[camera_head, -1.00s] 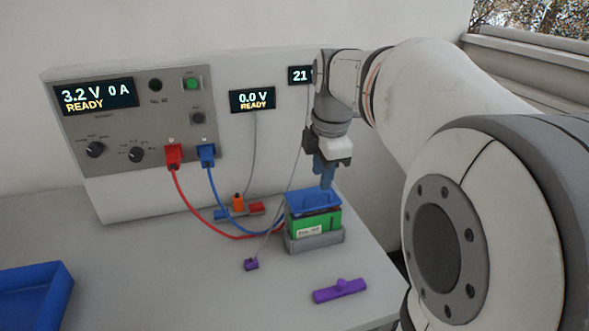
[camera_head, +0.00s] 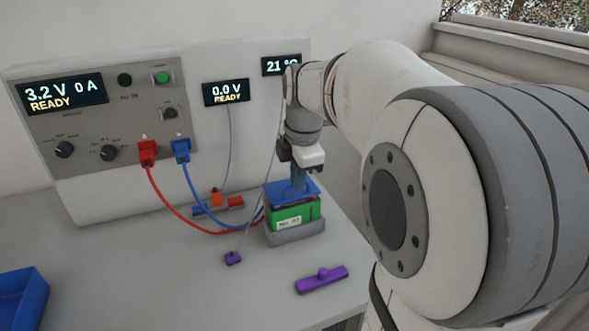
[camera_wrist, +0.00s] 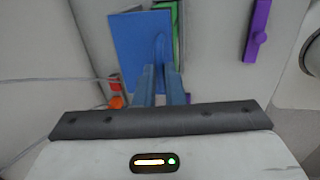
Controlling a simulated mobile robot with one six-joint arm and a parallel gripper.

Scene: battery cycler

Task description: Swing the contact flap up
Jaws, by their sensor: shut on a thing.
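The contact flap (camera_head: 280,191) is a blue plate over the top of a green battery (camera_head: 296,215), which sits in a grey cradle (camera_head: 297,235). In the head view the flap looks close to level. In the wrist view the flap (camera_wrist: 133,45) fills the upper middle, with a raised ridge on it and a strip of the green battery (camera_wrist: 180,30) beside it. My gripper (camera_head: 299,186) points down over the flap. Its blue-grey fingers (camera_wrist: 159,80) are shut on the flap's ridge; the exact contact is partly hidden by the fingers.
A grey cycler panel (camera_head: 95,110) with red and blue plugs and cables stands behind. A purple handled piece (camera_head: 321,279) and a small purple piece (camera_head: 233,258) lie in front of the cradle. A blue tray (camera_head: 22,298) is at the left.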

